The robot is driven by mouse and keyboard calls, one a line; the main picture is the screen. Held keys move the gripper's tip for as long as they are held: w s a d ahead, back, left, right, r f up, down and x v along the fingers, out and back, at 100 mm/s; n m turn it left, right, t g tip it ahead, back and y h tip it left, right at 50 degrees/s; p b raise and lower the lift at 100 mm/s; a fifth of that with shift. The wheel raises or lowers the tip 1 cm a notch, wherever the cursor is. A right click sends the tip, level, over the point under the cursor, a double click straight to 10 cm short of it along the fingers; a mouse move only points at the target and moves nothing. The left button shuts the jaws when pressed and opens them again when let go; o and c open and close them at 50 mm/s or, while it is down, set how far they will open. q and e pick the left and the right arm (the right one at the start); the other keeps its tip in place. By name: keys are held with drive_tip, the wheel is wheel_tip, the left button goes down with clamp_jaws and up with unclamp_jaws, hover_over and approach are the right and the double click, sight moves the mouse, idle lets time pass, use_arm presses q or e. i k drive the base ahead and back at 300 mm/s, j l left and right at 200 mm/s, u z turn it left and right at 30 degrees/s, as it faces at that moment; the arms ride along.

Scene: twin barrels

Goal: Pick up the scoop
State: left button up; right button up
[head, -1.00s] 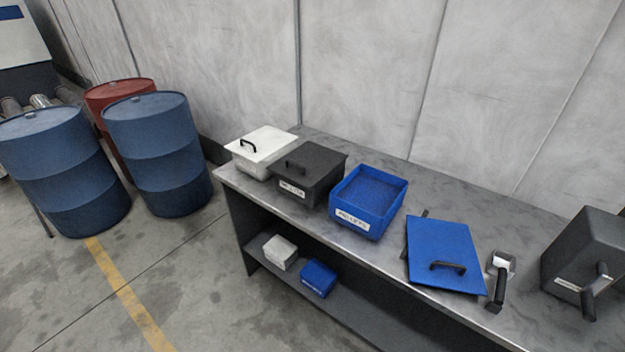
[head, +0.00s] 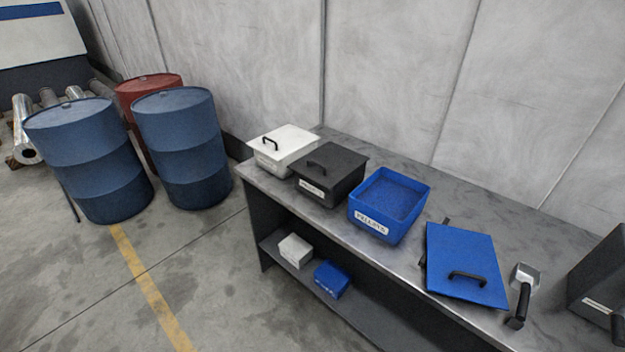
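The scoop (head: 525,280) lies on the metal bench near its right front edge. It has a grey metal head at the back and a black handle (head: 518,308) pointing to the front edge. It lies just right of a blue lid (head: 463,262) with a black handle. Neither of my grippers is in the head view.
On the bench (head: 410,252) stand a white lidded bin (head: 290,142), a black lidded bin (head: 333,168) and an open blue bin (head: 397,192) labelled pellets. A dark container (head: 603,275) stands right of the scoop. Blue barrels (head: 182,140) stand on the floor at left.

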sight(525, 279)
drive_tip(key=u, duration=0.1)
drive_tip(key=k+l, duration=0.1)
drive_tip(key=k, duration=0.45)
drive_tip(key=k+l+u, duration=0.1)
drive_tip(key=k, duration=0.45)
drive_tip(key=z, duration=1.25)
